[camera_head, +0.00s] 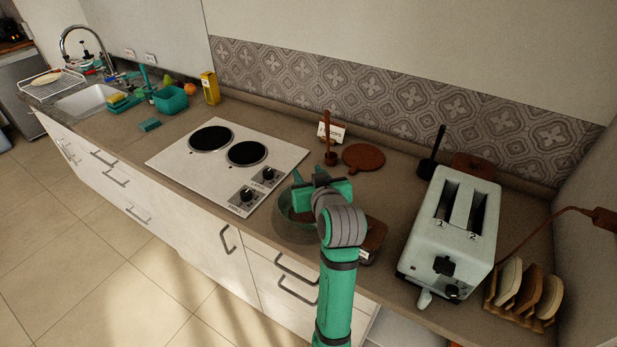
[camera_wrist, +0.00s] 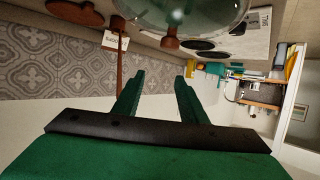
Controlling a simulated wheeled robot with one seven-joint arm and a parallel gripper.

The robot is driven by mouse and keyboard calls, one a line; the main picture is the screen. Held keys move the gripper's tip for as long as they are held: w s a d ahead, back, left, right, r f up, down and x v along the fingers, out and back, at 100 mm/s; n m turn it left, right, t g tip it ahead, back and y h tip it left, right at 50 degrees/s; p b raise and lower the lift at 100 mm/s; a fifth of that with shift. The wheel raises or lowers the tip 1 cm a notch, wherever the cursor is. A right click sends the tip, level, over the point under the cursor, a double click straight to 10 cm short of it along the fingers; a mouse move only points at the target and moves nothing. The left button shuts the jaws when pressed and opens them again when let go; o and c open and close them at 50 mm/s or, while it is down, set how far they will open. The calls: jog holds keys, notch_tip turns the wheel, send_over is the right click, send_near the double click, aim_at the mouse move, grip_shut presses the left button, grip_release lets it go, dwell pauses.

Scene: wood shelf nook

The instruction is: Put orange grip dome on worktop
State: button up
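A clear glass dome (camera_wrist: 195,14) with a reddish-orange grip (camera_wrist: 170,38) shows at the top of the wrist view, which looks upside down. In the head view the glassy, green-tinted dome (camera_head: 284,216) is on the worktop (camera_head: 385,195) just right of the hob, partly hidden by my gripper. My gripper (camera_wrist: 160,76) is open, with two green fingers apart and nothing between them. In the head view my gripper (camera_head: 310,190) is over the dome. The grip lies beyond the fingertips in the wrist view; I cannot tell the exact gap. What the dome rests on is hidden.
The hob (camera_head: 225,165) is left of the dome. A pale toaster (camera_head: 450,235) and a toast rack (camera_head: 525,295) stand at the right. A round brown board (camera_head: 363,157), a wooden stand (camera_head: 330,145) and a small sign (camera_head: 337,132) are behind. Bare worktop lies around the board.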

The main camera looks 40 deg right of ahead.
jog(key=v, duration=1.2)
jog(key=shift+w+f, duration=0.1)
jog(key=shift+f, duration=0.1)
jog(key=s+a+f+y, duration=0.1)
jog(key=s+a+f, duration=0.1)
jog(key=a+f, duration=0.75)
jog(key=s+a+f, duration=0.2)
jog(key=a+f, duration=0.6)
jog(key=f, duration=0.3)
jog(key=s+a+f+n+t+y, duration=0.1)
jog(key=s+a+n+y, duration=0.1)
jog(key=s+a, duration=0.5)
jog(key=s+a+f+n+t+y, duration=0.1)
jog(key=s+a+f+n+y, duration=0.1)
jog(key=s+a, duration=0.6)
jog(key=shift+s+a+f+n, duration=0.2)
jog(key=shift+s+n, duration=0.1)
jog(key=shift+s, duration=3.6)
